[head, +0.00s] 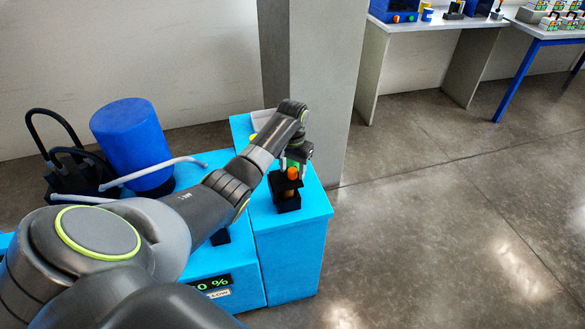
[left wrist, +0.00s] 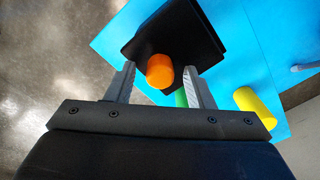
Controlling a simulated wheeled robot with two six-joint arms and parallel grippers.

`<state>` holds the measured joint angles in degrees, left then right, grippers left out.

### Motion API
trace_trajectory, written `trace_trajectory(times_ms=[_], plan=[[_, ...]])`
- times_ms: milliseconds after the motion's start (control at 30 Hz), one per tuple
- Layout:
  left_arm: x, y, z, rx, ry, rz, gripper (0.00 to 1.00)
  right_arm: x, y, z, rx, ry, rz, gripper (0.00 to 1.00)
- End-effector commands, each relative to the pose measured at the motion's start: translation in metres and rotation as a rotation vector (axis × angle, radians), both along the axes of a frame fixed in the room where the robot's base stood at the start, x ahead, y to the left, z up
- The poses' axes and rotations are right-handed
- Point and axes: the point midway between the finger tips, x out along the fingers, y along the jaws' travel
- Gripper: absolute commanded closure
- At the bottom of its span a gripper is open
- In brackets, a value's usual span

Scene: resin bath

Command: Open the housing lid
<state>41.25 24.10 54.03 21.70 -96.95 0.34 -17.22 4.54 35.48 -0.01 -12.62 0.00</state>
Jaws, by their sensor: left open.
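A black square piece with an orange knob (head: 293,173) on top stands on the blue unit (head: 318,215); its top looks like the housing lid (head: 281,184). It lies level, with a black base below. In the left wrist view the orange knob (left wrist: 160,72) sits on the black lid (left wrist: 165,28). My left gripper (head: 291,160) is open above the lid, pointing down. In the left wrist view its fingers (left wrist: 159,70) stand on either side of the knob, with gaps. I cannot tell how far down they reach. My right gripper is out of view.
A yellow cylinder (left wrist: 259,108) and a green piece (left wrist: 181,98) are near the lid. A blue drum (head: 132,135) with a pale hose (head: 150,172) stands at the left. A grey pillar (head: 325,90) rises behind the unit. Floor to the right is clear.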

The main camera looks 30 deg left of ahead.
Motion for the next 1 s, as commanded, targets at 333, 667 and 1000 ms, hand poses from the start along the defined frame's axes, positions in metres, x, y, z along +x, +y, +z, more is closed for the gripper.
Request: trace_trajectory(times_ms=[333,667,1000], plan=[[0.0000,0.0000,-0.0057,0.000,-0.001,-0.001,0.52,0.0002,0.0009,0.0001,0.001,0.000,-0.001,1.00],[0.0001,0.0000,-0.0053,0.000,-0.001,-0.001,0.92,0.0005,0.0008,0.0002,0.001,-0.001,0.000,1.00],[0.0011,-0.0014,-0.0039,-0.005,-0.006,-0.001,1.00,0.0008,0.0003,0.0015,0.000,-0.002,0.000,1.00]])
